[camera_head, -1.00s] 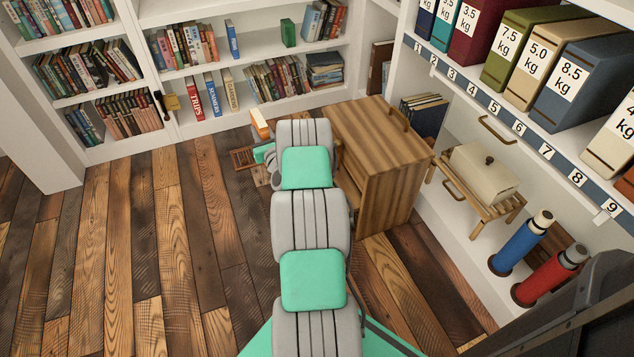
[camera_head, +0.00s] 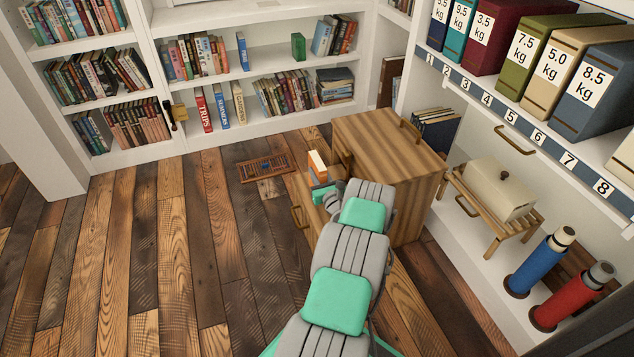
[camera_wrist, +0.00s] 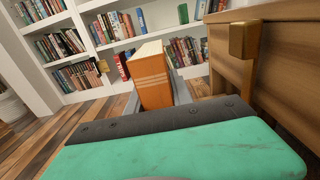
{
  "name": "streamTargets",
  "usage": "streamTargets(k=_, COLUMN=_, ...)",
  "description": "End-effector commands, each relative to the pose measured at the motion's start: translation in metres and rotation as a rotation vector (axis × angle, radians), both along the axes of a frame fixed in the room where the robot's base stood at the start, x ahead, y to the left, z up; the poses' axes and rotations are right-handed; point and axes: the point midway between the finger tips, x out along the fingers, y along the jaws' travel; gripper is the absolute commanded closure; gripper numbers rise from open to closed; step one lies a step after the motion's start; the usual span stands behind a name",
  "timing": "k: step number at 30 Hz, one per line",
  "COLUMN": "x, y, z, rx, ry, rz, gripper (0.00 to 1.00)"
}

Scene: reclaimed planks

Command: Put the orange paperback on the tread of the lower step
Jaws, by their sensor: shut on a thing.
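The orange paperback (camera_head: 318,170) is upright in my gripper (camera_head: 322,190), its pale page edges facing up. In the wrist view the orange paperback (camera_wrist: 150,84) stands between the two fingers of my gripper (camera_wrist: 157,97), which is shut on it. The wooden steps (camera_head: 392,165) have a tall upper block and a lower step (camera_head: 302,200) on its left. In the head view the book and gripper overlap the lower step's tread, close to the upper block. My arm hides much of the lower step. I cannot tell whether the book touches the tread.
Bookshelves (camera_head: 190,85) line the back. A slatted wooden mat (camera_head: 266,167) lies on the floor left of the steps. On the right are a cream lidded box (camera_head: 500,188) on a rack, blue and red flasks (camera_head: 540,262) and labelled binders (camera_head: 535,60). The left floor is clear.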

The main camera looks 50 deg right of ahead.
Motion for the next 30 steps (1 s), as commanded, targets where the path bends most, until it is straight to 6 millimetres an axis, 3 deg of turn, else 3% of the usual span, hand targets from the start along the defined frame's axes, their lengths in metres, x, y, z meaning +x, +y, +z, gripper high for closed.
streamTargets(k=1, x=0.001, y=0.001, z=-0.018, rx=0.001, ry=-0.001, rz=0.002, gripper=1.0)
streamTargets(k=3, x=0.002, y=0.001, z=-0.027, rx=-0.001, ry=-0.001, rz=0.002, gripper=1.0)
streamTargets(k=16, x=0.002, y=0.001, z=-0.03, rx=-0.001, ry=-0.002, rz=0.002, gripper=1.0)
streamTargets(k=17, x=0.002, y=0.002, z=-0.031, rx=0.001, ry=-0.001, rz=0.002, gripper=0.72)
streamTargets(k=24, x=0.002, y=0.002, z=-0.03, rx=0.001, ry=0.0, rz=0.002, gripper=0.52)
streamTargets(k=30, x=0.002, y=0.002, z=-0.03, rx=0.002, ry=0.0, rz=0.002, gripper=0.51)
